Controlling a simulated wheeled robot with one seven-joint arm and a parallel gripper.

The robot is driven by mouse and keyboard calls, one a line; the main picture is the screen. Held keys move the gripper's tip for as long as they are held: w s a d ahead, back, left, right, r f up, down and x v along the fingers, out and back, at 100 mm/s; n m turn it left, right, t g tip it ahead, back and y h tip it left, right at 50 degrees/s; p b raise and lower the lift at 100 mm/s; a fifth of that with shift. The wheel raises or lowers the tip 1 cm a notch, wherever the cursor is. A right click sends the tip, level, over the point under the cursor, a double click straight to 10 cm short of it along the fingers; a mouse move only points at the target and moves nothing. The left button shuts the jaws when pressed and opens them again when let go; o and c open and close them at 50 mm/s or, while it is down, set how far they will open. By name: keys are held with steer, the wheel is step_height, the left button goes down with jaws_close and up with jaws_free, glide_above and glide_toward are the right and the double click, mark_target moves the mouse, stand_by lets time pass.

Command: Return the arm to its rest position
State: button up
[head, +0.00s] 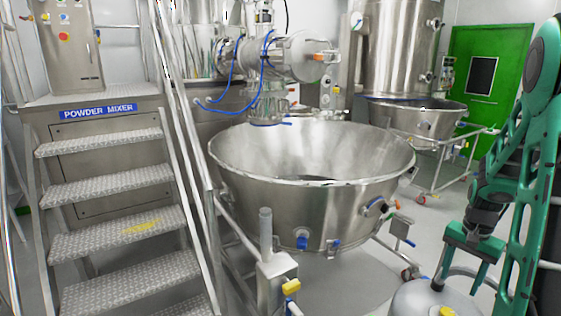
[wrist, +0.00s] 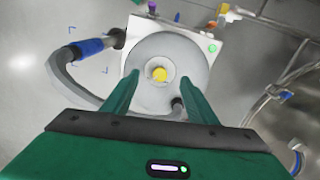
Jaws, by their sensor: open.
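My green arm stands at the right of the head view, bent downward. My gripper (head: 459,282) points down near the bottom right, above a rounded grey-white vessel (head: 410,301). In the wrist view my gripper (wrist: 161,79) has its two green fingers spread apart with nothing held between them. I cannot tell how far the fingertips are from the vessel.
A large steel bowl (head: 240,190) on a wheeled frame fills the middle. Metal steps (head: 110,185) with handrails stand at the left. A second wheeled bowl (head: 425,122) and a green door (head: 490,45) are behind. A grey hose (wrist: 75,85) curves beside the vessel.

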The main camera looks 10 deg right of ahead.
steer(key=s+a+r+n, duration=0.3)
steer(key=s+a+r, duration=0.3)
steer(key=s+a, duration=0.2)
steer(key=s+a+r+n, duration=0.3)
steer(key=s+a+r, duration=0.2)
steer(key=s+a, duration=0.4)
steer(key=shift+s+r, duration=0.35)
steer(key=shift+s, duration=0.05)
steer(key=shift+a, duration=0.1)
steer(key=shift+c, duration=0.4)
steer(key=c, duration=0.5)
